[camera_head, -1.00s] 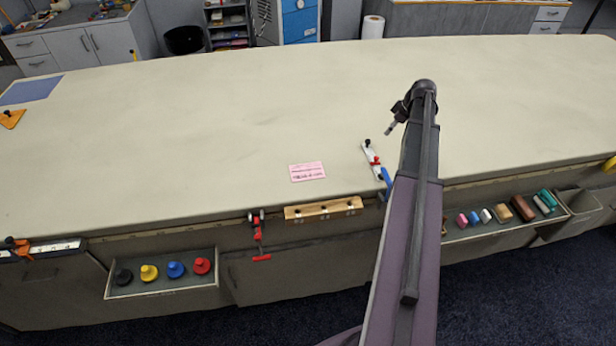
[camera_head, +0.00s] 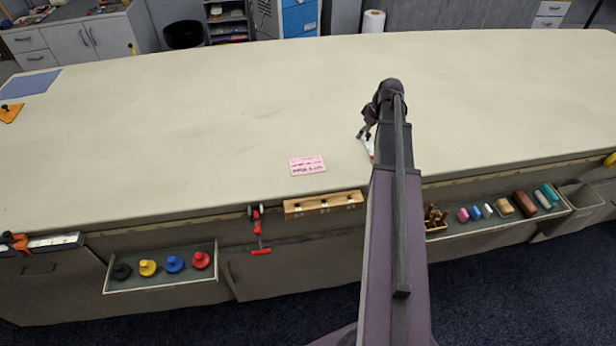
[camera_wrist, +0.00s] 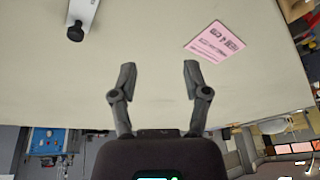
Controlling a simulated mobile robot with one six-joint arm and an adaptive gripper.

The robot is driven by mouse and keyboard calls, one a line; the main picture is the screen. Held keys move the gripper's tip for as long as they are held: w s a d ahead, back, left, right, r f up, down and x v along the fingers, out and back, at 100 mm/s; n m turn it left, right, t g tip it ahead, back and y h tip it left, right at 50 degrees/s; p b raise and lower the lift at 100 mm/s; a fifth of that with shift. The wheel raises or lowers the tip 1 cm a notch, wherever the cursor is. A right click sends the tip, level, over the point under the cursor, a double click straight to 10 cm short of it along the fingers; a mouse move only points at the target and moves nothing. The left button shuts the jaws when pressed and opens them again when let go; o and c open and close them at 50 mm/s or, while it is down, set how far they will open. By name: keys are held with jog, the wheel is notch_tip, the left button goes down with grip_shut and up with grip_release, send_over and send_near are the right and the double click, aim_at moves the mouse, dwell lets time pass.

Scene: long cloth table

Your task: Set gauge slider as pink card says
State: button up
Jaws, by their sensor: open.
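The pink card (camera_head: 307,165) lies flat near the table's front edge; it also shows in the wrist view (camera_wrist: 214,41), its writing too small and blurred to read. A white gauge strip (camera_head: 369,147) lies right of the card, mostly hidden by my arm. One end of a white strip (camera_wrist: 86,9) with a black knob (camera_wrist: 75,32) shows at the top left of the wrist view; no red slider part shows now. My gripper (camera_head: 364,131) is above the table by the gauge. In the wrist view my gripper (camera_wrist: 160,70) is open and empty between card and strip.
A wooden block (camera_head: 323,204) and a red clamp-like tool (camera_head: 259,232) are at the front edge. Open drawers hold coloured knobs (camera_head: 160,270) and several blocks (camera_head: 505,208). A scale with an orange part (camera_head: 42,243) sits far left. The table's middle is clear.

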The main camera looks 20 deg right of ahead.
jog(key=s+a+f+m+b, duration=0.1)
jog(key=a+f, duration=0.1)
jog(key=a, duration=0.5)
jog(key=s+a+f+g+b, duration=0.1)
jog(key=a+f+b, duration=0.1)
jog(key=a, duration=0.5)
jog(key=s+a+f+m+b, duration=0.1)
jog(key=s+a+f+b, duration=0.1)
jog(key=a, duration=0.5)
jog(key=shift+f+m+g+h, duration=0.15)
jog(key=shift+m+g+h, duration=0.15)
jog(key=shift+g+h, duration=0.1)
jog(key=shift+s+a+f+b, duration=0.1)
jog(key=shift+s+a+b, duration=0.1)
jog(key=shift+a, duration=0.25)
jog(key=shift+s+a+f+b, duration=0.1)
jog(key=shift+s+a+b, duration=0.05)
jog(key=shift+a, duration=0.3)
jog(key=s+a+m+g+h, duration=0.1)
jog(key=s+a+m, duration=0.1)
jog(key=s+a, duration=0.6)
jog(key=a, duration=0.4)
jog(key=shift+s+a+m+h, duration=0.15)
jog(key=shift+a+m+h, duration=0.1)
jog(key=shift+m+h, duration=0.05)
jog(key=shift+f, duration=0.1)
dwell(1.5)
